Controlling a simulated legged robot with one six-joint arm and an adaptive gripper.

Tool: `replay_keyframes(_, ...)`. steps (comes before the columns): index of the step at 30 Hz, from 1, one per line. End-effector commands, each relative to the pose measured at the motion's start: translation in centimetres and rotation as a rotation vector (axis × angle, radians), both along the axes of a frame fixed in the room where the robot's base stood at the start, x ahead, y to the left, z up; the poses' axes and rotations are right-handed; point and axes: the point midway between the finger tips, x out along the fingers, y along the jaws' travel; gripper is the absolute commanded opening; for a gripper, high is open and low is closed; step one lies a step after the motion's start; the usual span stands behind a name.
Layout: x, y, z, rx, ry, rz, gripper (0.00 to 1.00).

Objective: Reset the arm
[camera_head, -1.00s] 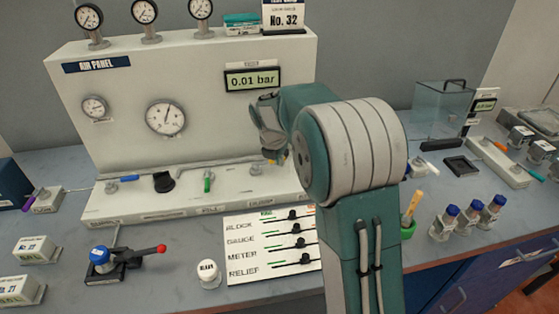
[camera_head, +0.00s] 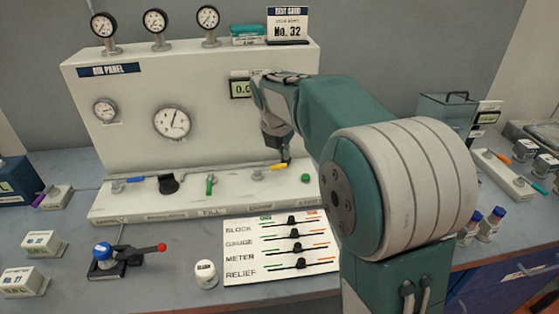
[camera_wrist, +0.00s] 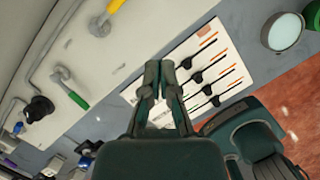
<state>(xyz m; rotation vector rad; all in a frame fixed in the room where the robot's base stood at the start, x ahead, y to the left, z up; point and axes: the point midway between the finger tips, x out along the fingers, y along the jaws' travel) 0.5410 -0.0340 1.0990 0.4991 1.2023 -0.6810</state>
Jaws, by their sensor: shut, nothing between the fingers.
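My gripper (camera_head: 284,158) hangs fingers-down in front of the white air panel (camera_head: 120,125), close to the yellow valve handle (camera_head: 278,167) in the head view. I cannot tell there whether it touches the handle. In the wrist view my gripper (camera_wrist: 159,64) has its two fingertips together with nothing between them. The yellow handle (camera_wrist: 115,5) is apart from the fingertips, at the upper left. My arm reaches in from the right and hides part of the panel display (camera_head: 239,88) and the bench's right side.
A slider board (camera_head: 240,272) lies before the panel. A green handle (camera_head: 210,185), black knob (camera_head: 168,184) and blue handle (camera_head: 136,179) line the panel base. A red-tipped lever (camera_head: 160,247) and white-capped jar (camera_head: 206,274) stand in front. Blue-capped bottles (camera_head: 490,225) stand at right.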

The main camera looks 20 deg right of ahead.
Motion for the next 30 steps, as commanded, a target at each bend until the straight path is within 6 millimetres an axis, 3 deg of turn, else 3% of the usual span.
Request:
replay_keyframes(13,-0.1,0.5,0.2,-0.005,0.0,0.001,0.0)
replay_keyframes(17,-1.0,0.5,0.9,0.017,-0.024,-0.06,0.0)
replay_keyframes(24,-7.0,1.0,3.4,0.171,-0.162,-0.483,0.0)
replay_keyframes(30,-12.5,1.8,4.5,0.329,-0.265,-0.881,0.0)
